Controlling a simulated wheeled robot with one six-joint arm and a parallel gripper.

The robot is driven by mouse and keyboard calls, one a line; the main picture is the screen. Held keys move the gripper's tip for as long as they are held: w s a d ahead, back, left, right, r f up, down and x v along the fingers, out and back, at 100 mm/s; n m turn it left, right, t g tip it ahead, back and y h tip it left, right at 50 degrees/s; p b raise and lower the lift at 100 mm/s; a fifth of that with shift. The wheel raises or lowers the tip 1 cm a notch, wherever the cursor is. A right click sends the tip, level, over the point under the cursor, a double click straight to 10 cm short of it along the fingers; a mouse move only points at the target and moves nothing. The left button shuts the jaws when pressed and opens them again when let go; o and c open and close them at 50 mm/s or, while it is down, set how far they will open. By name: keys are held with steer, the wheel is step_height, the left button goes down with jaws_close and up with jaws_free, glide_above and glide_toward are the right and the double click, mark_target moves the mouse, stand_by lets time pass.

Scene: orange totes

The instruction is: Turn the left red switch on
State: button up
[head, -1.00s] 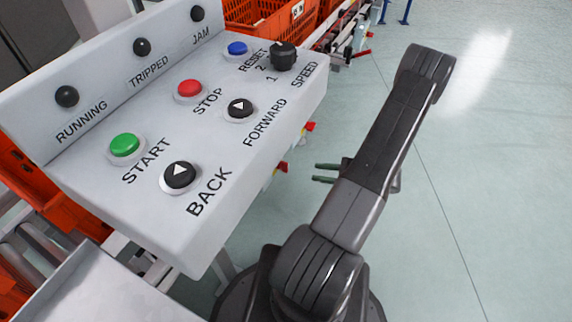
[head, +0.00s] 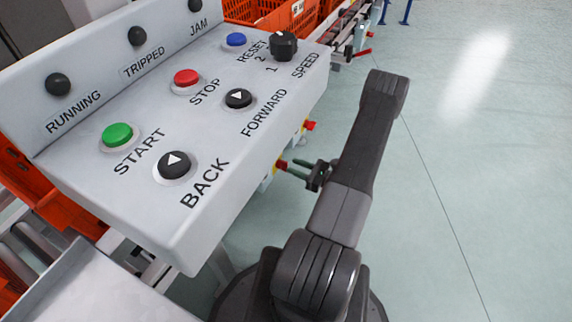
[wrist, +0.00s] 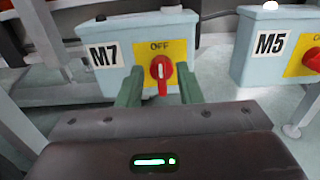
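The left red switch (wrist: 161,69) is a rotary knob on a yellow plate on the pale blue box marked M7 (wrist: 125,55). Its handle is upright, pointing at the OFF label above it. My gripper (wrist: 160,90) is open, with one green finger on each side below the knob in the wrist view. I cannot tell whether a finger touches it. In the head view my gripper (head: 296,170) is beside the near red switch (head: 281,165) under the console's right edge.
A second box marked M5 (wrist: 268,45) with another red switch (wrist: 312,60) stands to the right. The push-button console (head: 215,150) overhangs the boxes. Open floor (head: 460,190) lies to the right.

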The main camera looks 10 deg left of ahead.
mark_target(286, 162)
steer(key=shift+x, duration=2.3)
jaws_close()
steer(key=shift+s, duration=0.1)
